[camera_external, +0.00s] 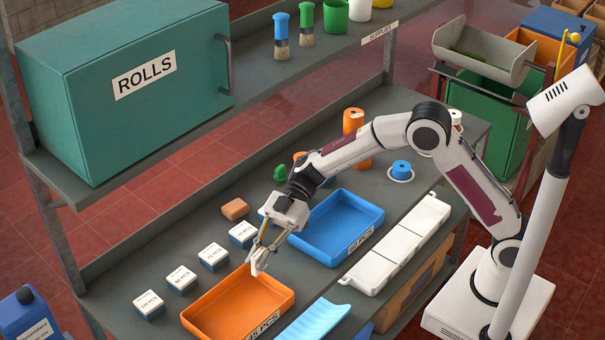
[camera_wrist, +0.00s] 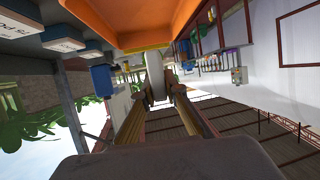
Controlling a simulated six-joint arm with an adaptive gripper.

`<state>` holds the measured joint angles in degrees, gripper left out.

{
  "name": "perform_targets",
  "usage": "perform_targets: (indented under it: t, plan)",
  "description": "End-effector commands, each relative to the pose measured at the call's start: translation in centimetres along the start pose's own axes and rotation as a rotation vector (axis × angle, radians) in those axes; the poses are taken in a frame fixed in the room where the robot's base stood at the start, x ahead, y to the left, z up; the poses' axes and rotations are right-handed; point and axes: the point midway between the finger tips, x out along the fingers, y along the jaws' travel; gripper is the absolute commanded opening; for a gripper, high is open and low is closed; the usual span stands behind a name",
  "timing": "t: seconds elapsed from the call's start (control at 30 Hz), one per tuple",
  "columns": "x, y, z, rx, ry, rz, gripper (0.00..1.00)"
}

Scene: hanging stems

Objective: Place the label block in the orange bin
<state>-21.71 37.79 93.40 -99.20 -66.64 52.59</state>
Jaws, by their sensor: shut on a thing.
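The orange bin (camera_external: 238,306) sits at the front of the bench; its orange wall also shows at the top of the wrist view (camera_wrist: 135,40). My gripper (camera_external: 262,254) is over the bin's far end, pointing down, with its fingers shut on a small pale piece. The piece shows white between the fingers in the wrist view (camera_wrist: 154,76). It appears to be the label block (camera_external: 257,266), but its printed face is hidden. Several white-and-blue label blocks stand in a row left of the bin, such as one (camera_external: 149,305) and another (camera_external: 213,257).
A blue bin (camera_external: 338,226) stands behind and right of the orange one. A light-blue tray (camera_external: 313,322) and a white tray (camera_external: 398,245) lie to the right. A brown block (camera_external: 235,209) lies behind the row. The shelf with a teal cabinet (camera_external: 130,95) overhangs the back.

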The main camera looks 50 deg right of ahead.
Motion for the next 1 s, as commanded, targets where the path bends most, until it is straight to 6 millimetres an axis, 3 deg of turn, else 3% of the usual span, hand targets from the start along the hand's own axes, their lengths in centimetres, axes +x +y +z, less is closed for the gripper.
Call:
perform_targets:
  t: [0.2, 0.4, 0.63, 1.0]
  plan:
    - [5.0, -1.2, -2.4, -0.004, 0.003, 0.006, 0.00]
    - [7.8, -0.6, -3.7, 0.025, -0.001, 0.066, 0.00]
    - [7.6, 1.5, -3.4, 0.065, -0.009, 0.144, 0.00]
    - [7.5, 1.7, -3.3, 0.071, -0.014, 0.152, 0.00]
